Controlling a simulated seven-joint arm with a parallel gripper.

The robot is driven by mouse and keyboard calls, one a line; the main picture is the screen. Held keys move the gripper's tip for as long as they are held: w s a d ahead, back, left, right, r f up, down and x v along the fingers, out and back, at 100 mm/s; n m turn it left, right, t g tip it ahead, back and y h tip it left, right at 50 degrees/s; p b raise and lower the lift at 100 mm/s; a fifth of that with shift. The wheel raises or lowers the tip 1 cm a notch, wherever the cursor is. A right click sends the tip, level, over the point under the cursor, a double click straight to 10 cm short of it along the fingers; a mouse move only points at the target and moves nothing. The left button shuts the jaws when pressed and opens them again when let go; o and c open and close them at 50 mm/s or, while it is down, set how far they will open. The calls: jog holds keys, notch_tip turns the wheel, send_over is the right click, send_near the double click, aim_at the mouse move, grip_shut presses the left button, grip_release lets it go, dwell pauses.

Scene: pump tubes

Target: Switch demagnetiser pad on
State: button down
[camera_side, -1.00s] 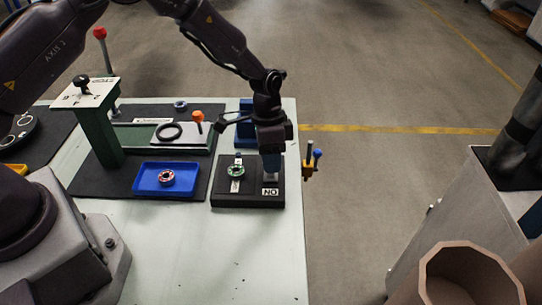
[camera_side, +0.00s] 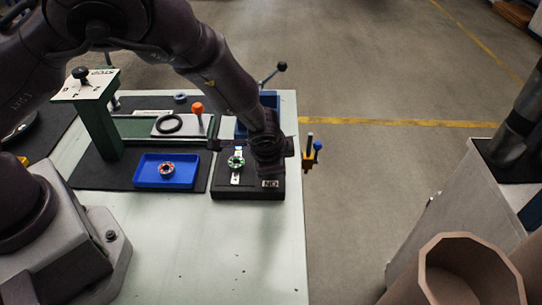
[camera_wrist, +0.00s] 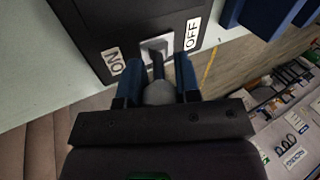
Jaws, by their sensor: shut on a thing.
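The demagnetiser pad is a black box (camera_side: 222,190) near the table's right edge in the side view. A ring with green and white marks (camera_side: 236,163) lies on its top, on a pale strip. In the wrist view the box (camera_wrist: 135,18) has an ON label (camera_wrist: 114,61), an OFF label (camera_wrist: 192,34) and a pale slot plate between them. A dark lever with a grey knob (camera_wrist: 158,92) rises from the plate. My gripper (camera_wrist: 157,80) has its blue fingers on either side of the knob and is shut on it. In the side view my wrist hides lever and fingers.
A blue tray (camera_side: 143,181) holding a red-marked ring (camera_side: 167,170) stands left of the pad. A blue bin (camera_side: 270,101) stands behind it. A green stand (camera_side: 106,133) is further left. The table's front (camera_side: 225,250) is clear.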

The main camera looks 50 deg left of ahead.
jog(key=shift+d, duration=0.1)
dwell(0.4)
jog(key=c, duration=0.8)
grip_release()
jog(key=v, duration=1.3)
jog(key=shift+s+d+f, duration=0.1)
jog(key=shift+s, duration=0.05)
jog(key=s+a+r+n+h, duration=0.1)
jog(key=s+a+r+n, duration=0.1)
jog(key=s+a+r, duration=0.3)
jog(key=s+a+r+n+t+h, duration=0.1)
jog(key=s+a+r+n, duration=0.2)
jog(key=s+r, duration=0.4)
jog(key=s+a+r+n+h, duration=0.1)
jog(key=s+a+r+n, duration=0.1)
jog(key=s+a+r, duration=0.4)
jog(key=shift+a+r+n, duration=0.3)
jog(key=shift+a+r, duration=0.05)
jog(key=shift+r, duration=0.15)
